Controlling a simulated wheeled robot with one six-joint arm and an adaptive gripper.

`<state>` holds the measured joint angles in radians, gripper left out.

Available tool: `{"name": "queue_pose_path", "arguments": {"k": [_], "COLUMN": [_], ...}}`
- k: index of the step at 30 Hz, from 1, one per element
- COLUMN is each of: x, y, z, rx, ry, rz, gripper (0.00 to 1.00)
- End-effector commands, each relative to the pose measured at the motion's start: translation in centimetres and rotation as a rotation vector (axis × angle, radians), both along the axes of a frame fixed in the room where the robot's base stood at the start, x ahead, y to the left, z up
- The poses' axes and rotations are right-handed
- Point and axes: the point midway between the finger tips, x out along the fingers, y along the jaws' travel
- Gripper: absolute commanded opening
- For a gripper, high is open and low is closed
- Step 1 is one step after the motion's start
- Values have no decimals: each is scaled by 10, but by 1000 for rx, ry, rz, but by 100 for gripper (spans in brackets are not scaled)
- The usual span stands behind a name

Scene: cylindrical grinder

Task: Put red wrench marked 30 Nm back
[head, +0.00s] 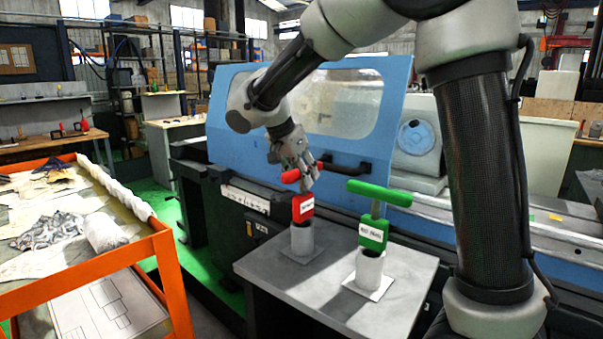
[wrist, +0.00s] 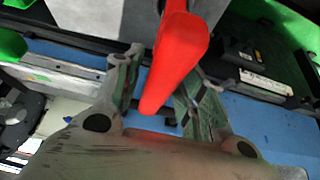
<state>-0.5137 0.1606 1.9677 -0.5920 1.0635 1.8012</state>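The red wrench (head: 302,207) stands upright at the left grey cylindrical holder (head: 303,240), its red label block just above the rim. Its lower end is hidden. My gripper (head: 300,167) is at its red T-handle. In the wrist view the red handle (wrist: 178,55) lies between my two fingers (wrist: 160,75), with a gap showing beside the left finger, so the gripper looks open around it. The handle covers part of the right finger. The label text is too small to read.
A green wrench (head: 373,235) stands in the right holder (head: 368,268) on the same grey table (head: 262,265). The blue grinder (head: 240,110) is close behind. An orange-framed cart (head: 160,247) is at left. The table's front left is clear.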

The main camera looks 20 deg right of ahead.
Motion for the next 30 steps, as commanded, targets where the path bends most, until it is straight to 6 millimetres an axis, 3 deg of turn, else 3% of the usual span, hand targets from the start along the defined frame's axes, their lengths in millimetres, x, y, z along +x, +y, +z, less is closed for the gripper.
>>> {"name": "queue_pose_path", "arguments": {"k": [11,24,30], "x": [-1,-24,-30], "y": [1,39,48], "z": [6,83,104], "rx": [1,2,2], "ry": [-1,-4,0], "rz": [0,2,2], "gripper": [45,45,45]}}
